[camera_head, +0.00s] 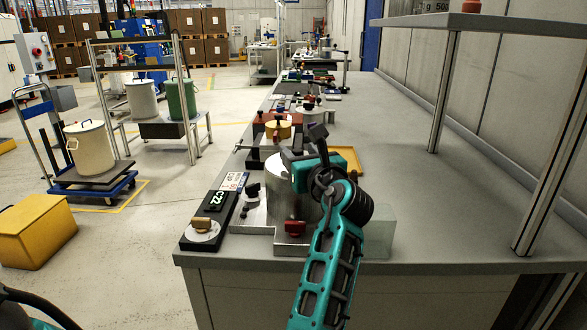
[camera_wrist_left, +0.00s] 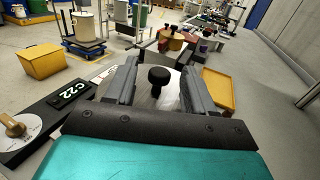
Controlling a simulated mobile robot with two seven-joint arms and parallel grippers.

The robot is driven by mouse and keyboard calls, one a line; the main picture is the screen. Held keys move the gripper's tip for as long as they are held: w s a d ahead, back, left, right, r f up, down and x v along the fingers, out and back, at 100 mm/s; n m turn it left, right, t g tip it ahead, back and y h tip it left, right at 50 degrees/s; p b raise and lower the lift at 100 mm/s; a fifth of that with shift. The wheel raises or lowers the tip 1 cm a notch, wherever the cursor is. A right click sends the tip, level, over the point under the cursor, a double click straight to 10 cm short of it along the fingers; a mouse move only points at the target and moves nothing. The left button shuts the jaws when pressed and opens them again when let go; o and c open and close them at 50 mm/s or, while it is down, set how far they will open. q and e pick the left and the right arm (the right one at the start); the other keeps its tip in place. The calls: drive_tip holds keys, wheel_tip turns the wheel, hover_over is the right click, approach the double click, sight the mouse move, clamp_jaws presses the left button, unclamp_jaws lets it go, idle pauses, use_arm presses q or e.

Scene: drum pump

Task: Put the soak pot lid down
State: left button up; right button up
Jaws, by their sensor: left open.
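The soak pot lid is the pale metal disc (camera_wrist_left: 146,98) with a round black knob (camera_wrist_left: 158,77) in the left wrist view. It appears to lie on the metal pot (camera_head: 284,203) near the bench's front, partly hidden by my arm in the head view. My left gripper (camera_wrist_left: 158,84) is open, with one finger on each side of the knob and a visible gap to both. In the head view the left gripper (camera_head: 297,163) is over the pot, its fingertips hard to make out. My right gripper does not show.
A black panel marked C22 (camera_head: 211,205) with a dial lies left of the pot. A yellow tray (camera_head: 347,157) lies behind it to the right. Shelf posts (camera_head: 443,95) stand on the bench's right. The grey bench top (camera_head: 440,190) is clear there.

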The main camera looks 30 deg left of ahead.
use_arm(q)
drive_tip(key=shift+w+a, duration=0.15)
drive_tip(key=shift+a, duration=0.05)
clamp_jaws()
idle(0.6)
